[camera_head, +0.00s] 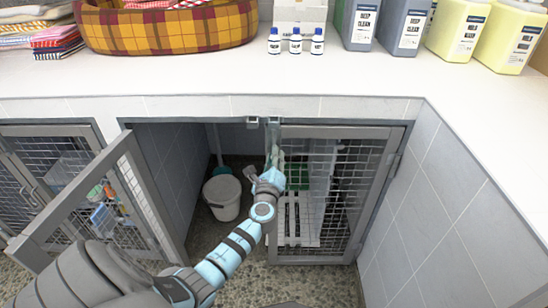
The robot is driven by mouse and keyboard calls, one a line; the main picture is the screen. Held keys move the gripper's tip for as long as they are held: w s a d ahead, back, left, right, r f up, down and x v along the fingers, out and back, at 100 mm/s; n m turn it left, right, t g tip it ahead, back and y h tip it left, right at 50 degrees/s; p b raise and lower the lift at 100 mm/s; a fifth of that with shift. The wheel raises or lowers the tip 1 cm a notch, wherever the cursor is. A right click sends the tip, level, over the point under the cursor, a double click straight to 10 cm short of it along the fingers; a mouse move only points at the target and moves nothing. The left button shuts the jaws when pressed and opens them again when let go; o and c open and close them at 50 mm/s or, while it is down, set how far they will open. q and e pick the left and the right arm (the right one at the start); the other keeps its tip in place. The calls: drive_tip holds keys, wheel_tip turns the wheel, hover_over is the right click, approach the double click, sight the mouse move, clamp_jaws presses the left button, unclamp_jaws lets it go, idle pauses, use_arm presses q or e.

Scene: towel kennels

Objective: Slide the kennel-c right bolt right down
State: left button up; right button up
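The right kennel door (390,180) is a grey frame with wire mesh and stands closed in the opening under the counter. Two small metal fittings show under the counter edge, a left one (253,122) and a right one (273,122). The right one is at the top of this door's left upright and appears to belong to its bolt; the bolt itself is too small to make out. My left gripper (271,160) is at that upright, below the fitting. My wrist hides its fingers, so I cannot tell whether it is open or touching the bolt. My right gripper is out of view.
The left kennel door (75,200) stands swung open towards me, left of my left arm. A white bucket (222,197) stands inside. White slatted pieces (297,215) lie behind the right mesh. Bottles and a plaid bed (165,30) are on the white counter (170,75).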

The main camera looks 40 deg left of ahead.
use_arm(q)
drive_tip(key=shift+o, duration=1.4)
drive_tip(key=shift+w+a+f, duration=0.1)
drive_tip(key=v, duration=1.2)
